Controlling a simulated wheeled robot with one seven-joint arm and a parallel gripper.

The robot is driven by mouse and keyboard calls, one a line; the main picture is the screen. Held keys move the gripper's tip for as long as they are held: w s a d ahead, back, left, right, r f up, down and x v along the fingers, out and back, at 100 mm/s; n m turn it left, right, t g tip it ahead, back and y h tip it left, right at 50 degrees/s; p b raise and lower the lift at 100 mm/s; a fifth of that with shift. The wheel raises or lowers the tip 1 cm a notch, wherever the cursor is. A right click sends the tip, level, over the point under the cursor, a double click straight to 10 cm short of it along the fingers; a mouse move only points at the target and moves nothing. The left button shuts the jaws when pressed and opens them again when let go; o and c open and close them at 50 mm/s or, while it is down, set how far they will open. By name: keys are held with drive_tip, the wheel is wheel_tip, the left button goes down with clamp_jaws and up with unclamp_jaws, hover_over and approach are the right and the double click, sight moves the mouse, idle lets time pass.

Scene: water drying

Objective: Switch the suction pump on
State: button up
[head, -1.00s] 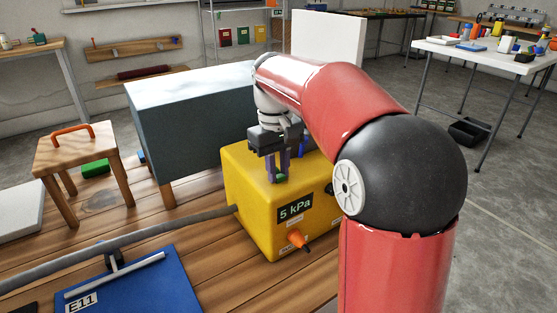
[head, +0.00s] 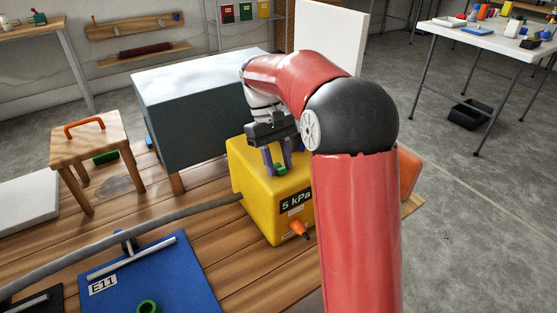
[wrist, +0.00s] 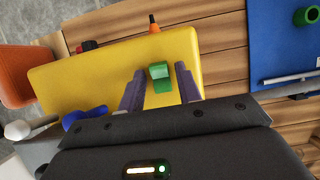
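The suction pump (head: 262,208) is a yellow box on the wooden table, with a dark "5 kPa" display (head: 296,200) and an orange knob (head: 299,229) on its front. A small green switch (wrist: 160,74) stands on its top; the head view shows it partly (head: 281,169). My gripper (head: 278,165) points down over the pump top. In the wrist view my gripper (wrist: 158,84) is open, its two purple-grey fingers apart on either side of the green switch, which lies around their tips. I cannot tell whether a finger touches it.
A grey hose (head: 130,231) runs left from the pump. A blue board (head: 185,270) marked E11 lies in front. A large blue-grey box (head: 195,110) stands behind, a small wooden stool (head: 95,150) at left. An orange block (head: 408,168) is right of the pump.

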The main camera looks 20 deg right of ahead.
drive_tip(key=shift+o, duration=0.5)
drive_tip(key=shift+r, duration=0.1)
drive_tip(key=v, duration=0.6)
drive_tip(key=shift+w+r, duration=0.2)
drive_tip(key=shift+r, duration=0.15)
drive_tip(key=shift+w+a+r, duration=0.1)
drive_tip(key=shift+r, duration=0.3)
drive_tip(key=shift+r, duration=0.1)
wheel_tip(320, 180, up, 2)
drive_tip(key=t, duration=0.2)
hover_over(277, 178)
drive_tip(key=s+m+t, duration=0.2)
drive_tip(key=s+t, duration=0.1)
drive_tip(key=s, duration=0.5)
drive_tip(key=s+d+f+m+t+y, duration=0.1)
drive_tip(key=s+f+t, duration=0.4)
drive_tip(key=s, duration=0.8)
drive_tip(key=shift+f+m, duration=0.3)
drive_tip(key=shift+f, duration=0.6)
